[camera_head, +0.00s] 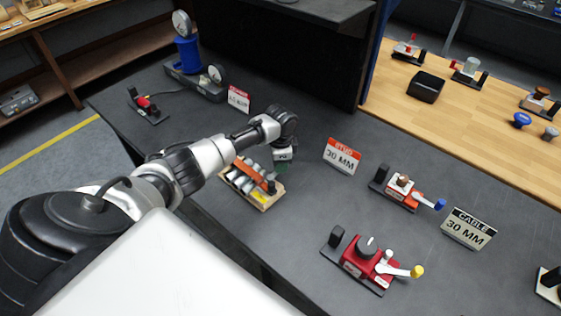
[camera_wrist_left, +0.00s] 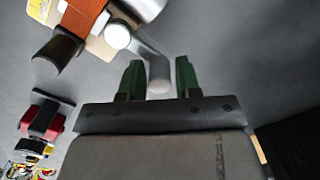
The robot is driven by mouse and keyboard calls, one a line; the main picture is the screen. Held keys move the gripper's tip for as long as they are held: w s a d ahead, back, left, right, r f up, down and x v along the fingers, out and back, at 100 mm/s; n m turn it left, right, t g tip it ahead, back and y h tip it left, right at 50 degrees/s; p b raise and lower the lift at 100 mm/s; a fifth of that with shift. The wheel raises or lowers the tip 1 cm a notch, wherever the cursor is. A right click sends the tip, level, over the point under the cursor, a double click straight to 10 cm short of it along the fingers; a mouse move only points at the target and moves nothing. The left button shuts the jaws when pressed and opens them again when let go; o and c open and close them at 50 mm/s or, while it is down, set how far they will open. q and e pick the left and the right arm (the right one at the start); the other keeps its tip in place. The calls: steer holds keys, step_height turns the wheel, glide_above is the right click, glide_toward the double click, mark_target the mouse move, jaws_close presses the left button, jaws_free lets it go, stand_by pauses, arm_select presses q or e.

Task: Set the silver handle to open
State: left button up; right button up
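The silver handle (camera_wrist_left: 150,62) shows in the left wrist view as a bent lever with a round pivot end. It belongs to a device on a wooden base (camera_head: 262,206) with silver parts and an orange band (camera_wrist_left: 84,18). My left gripper (camera_wrist_left: 160,76) has green fingertips, spread apart on either side of the handle's free end. A narrow gap shows beside the handle, so it is not clamped. In the head view my left gripper (camera_head: 282,163) is at the device's right end, and the handle is hard to make out there. My right gripper is not in view.
A red device (camera_head: 365,262) with a yellow-tipped lever and an orange one (camera_head: 402,190) with a blue-tipped lever stand to the right. Signs (camera_head: 341,155) stand on the dark table. A gauge stand (camera_head: 188,55) is at the back left.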

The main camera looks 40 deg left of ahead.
arm_select(q)
steer(key=shift+o, duration=1.1)
steer(key=shift+r, duration=0.15)
step_height(320, 180, up, 11)
steer(key=b, duration=0.2)
steer(key=shift+f, duration=0.2)
